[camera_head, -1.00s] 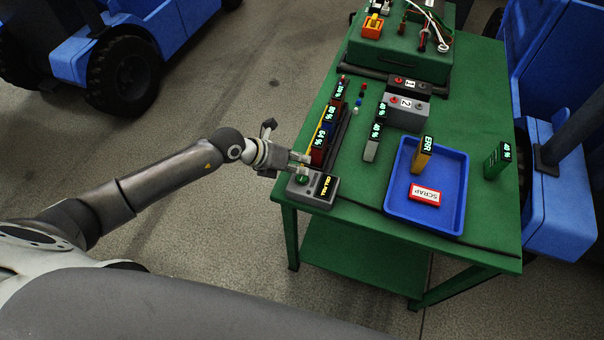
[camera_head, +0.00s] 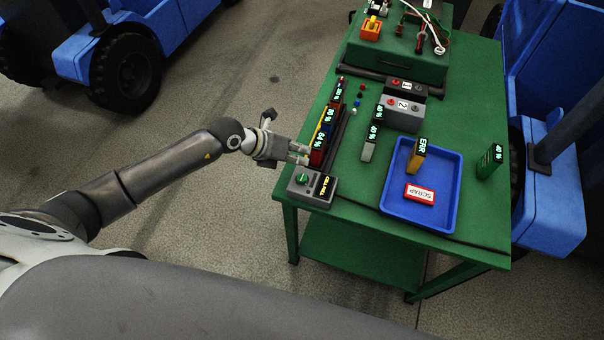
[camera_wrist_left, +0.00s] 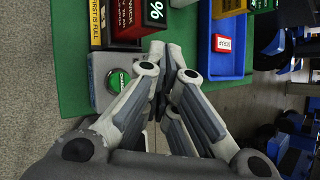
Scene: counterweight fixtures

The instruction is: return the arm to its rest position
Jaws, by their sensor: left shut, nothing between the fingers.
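My left arm reaches in from the left in the head view. Its gripper (camera_head: 301,154) is at the table's left edge, beside the row of upright battery blocks and just above the grey box with a green button (camera_head: 313,186). In the left wrist view the gripper (camera_wrist_left: 167,55) has its fingers together with nothing between them. The nearest battery block, marked 64% (camera_head: 319,145), stands close to the fingertips. Whether the fingers touch it or the box I cannot tell. My right gripper is not in view.
The green table (camera_head: 350,210) holds a blue tray (camera_head: 443,220) with an ERR block (camera_head: 416,155) and a red SCRAP label (camera_head: 420,194). A grey two-socket box (camera_head: 402,112) stands further back. Blue forklifts (camera_head: 141,30) stand left and right. The floor left of the table is clear.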

